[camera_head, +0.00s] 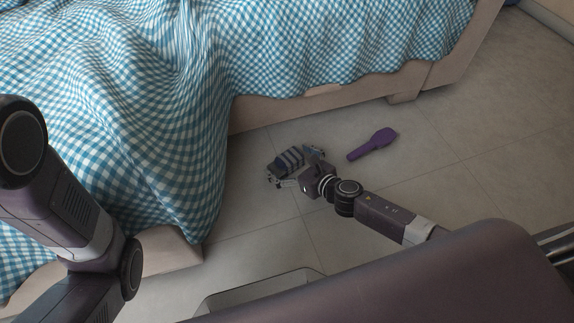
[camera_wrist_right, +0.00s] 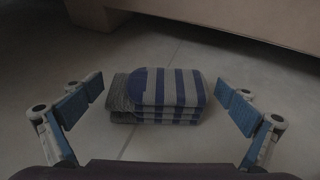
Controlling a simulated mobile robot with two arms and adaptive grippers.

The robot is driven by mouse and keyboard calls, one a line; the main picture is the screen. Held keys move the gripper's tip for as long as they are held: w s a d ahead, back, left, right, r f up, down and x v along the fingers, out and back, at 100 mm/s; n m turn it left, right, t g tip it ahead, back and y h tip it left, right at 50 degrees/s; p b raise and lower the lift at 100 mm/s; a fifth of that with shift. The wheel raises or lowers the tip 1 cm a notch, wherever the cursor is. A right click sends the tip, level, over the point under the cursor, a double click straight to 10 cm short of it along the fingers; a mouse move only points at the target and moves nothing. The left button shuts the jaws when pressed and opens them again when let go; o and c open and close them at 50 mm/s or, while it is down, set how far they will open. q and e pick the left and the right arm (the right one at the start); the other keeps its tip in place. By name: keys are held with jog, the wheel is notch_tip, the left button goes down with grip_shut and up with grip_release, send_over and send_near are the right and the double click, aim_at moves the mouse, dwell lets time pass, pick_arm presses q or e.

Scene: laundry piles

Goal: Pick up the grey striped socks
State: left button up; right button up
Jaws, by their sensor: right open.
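The grey striped socks (camera_head: 289,161) lie folded in a small stack on the tiled floor, just in front of the bed. They have dark blue and grey stripes, clear in the right wrist view (camera_wrist_right: 170,95), with a plain dark grey part at the left. My right gripper (camera_head: 296,168) is open and low over the floor. In the right wrist view its two fingers (camera_wrist_right: 160,105) stand on either side of the socks, with a gap on each side. My left arm shows at the left of the head view, but its gripper is out of view.
A purple hairbrush-like object (camera_head: 373,144) lies on the floor right of the socks. The bed's wooden frame (camera_head: 315,109) runs behind them, under a blue checked cover (camera_head: 150,90) that hangs to the floor at left. The floor at right is clear.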

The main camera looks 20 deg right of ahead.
jog(key=c, duration=1.1)
jog(key=shift+r, duration=0.1)
